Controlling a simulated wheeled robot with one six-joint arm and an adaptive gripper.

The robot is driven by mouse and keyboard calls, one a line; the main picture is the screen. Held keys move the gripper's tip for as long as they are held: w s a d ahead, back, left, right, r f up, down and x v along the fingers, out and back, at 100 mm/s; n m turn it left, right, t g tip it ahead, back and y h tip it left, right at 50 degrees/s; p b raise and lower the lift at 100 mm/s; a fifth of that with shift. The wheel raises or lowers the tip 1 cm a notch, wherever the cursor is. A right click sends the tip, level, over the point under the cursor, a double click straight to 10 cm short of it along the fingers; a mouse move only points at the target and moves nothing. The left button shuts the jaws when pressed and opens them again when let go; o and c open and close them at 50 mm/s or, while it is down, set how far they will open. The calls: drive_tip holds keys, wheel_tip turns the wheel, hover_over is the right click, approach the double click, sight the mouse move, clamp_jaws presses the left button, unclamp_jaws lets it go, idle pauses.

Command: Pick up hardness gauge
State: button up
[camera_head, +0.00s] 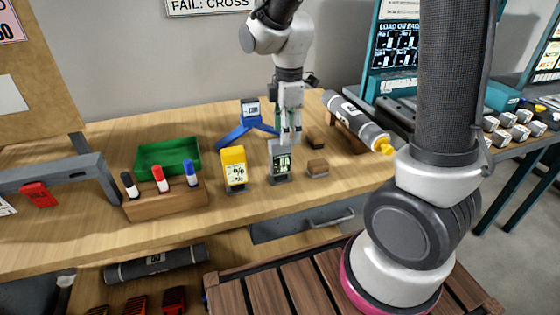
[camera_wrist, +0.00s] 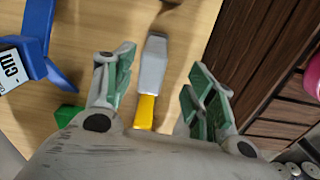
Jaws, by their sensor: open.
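A grey upright handheld gauge (camera_head: 280,162) with a lit display stands on the table, beside a yellow upright device (camera_head: 234,167). I take the grey one as the hardness gauge; no label on it is legible. My gripper (camera_head: 290,139) is open and points down at the top of the grey gauge. In the wrist view, the grey gauge (camera_wrist: 152,62) shows from above between the two spread fingers (camera_wrist: 160,85), with a gap on both sides. The yellow device (camera_wrist: 145,112) is lower in that view, partly hidden by my gripper body.
A blue stand (camera_head: 247,131) with a small sign is just behind. A wooden marker holder (camera_head: 165,201) and green tray (camera_head: 166,157) are left. A grey cylinder (camera_head: 352,115) with a yellow tip lies at the back right.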

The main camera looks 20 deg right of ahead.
sight(280, 156)
drive_tip(key=shift+w+a+f+n, duration=0.25)
drive_tip(key=shift+f+n, duration=0.05)
drive_tip(key=shift+f, duration=0.25)
drive_tip(key=shift+w+a+f+n, duration=0.25)
drive_tip(key=shift+f+n, duration=0.05)
drive_tip(key=shift+f, duration=0.2)
drive_tip(key=f, duration=0.7)
drive_tip(key=shift+a+f, duration=0.15)
drive_tip(key=shift+a, duration=0.15)
clamp_jaws()
wheel_tip(280, 156, up, 10)
drive_tip(key=shift+r, duration=0.1)
